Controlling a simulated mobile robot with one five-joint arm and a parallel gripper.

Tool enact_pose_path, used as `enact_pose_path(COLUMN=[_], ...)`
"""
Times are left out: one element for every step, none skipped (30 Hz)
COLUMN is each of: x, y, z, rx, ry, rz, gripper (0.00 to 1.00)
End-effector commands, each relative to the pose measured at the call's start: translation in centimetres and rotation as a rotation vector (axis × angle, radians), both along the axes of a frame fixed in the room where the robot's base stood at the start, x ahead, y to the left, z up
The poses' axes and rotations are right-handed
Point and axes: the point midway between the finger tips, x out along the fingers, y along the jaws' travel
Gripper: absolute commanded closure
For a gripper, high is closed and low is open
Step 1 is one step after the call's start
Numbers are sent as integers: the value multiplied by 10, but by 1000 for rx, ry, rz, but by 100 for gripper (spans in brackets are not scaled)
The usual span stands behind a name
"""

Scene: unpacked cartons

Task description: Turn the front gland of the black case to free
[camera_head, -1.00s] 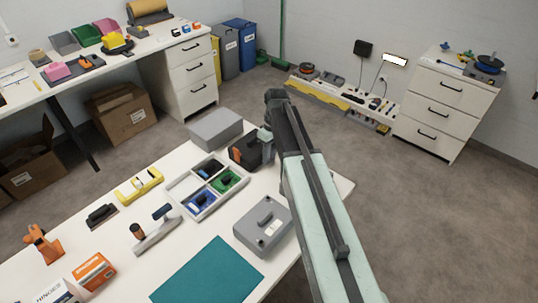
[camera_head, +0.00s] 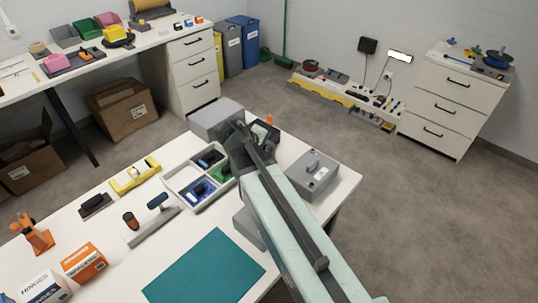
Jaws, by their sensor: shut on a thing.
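The black case (camera_head: 270,138) is small and dark, near the table's far edge, with the arm partly in front of it. A small orange piece (camera_head: 270,119) shows at its far side. My gripper (camera_head: 259,132) is at the case, largely hidden by my own arm link. It is shut on a part of the case that appears to be the front gland. The fingertips and the gland's turn position are too small and covered to make out.
A plain grey box (camera_head: 217,119) stands behind left. A divided tray (camera_head: 177,183) with blue and green items lies left. A teal mat (camera_head: 205,266) is nearer. Another grey block (camera_head: 243,228) is partly behind my arm.

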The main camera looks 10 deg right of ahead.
Motion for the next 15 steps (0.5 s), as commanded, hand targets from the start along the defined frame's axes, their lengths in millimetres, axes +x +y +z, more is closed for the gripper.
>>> enact_pose_path(x=[-3, -3, -3, -3, -3, -3, -3, -3, -4, -4, -4, -4, -4, -4, -4], y=[0, 1, 1, 1, 1, 1, 1, 2, 2, 2, 2, 2, 2, 2, 2], z=[-9, -9, -9, -10, -9, -9, -9, -9, -9, -9, -8, -8, -8, -7, -7], rx=[-25, -41, -62, -75, -89, -105, -116, -126, -139, -147, -155, -163, -169, -174, -180], ry=[-15, -27, -41, -52, -61, -73, -81, -89, -98, -104, -109, -115, -120, -124, -128], rz=[-2, -1, -1, -2, -3, -3, -3, -3, -3, -3, -4, -4, -4, -5, -5], gripper=[100, 100, 100, 100, 100, 100, 100, 100, 100, 100, 100, 100, 100, 100, 100])
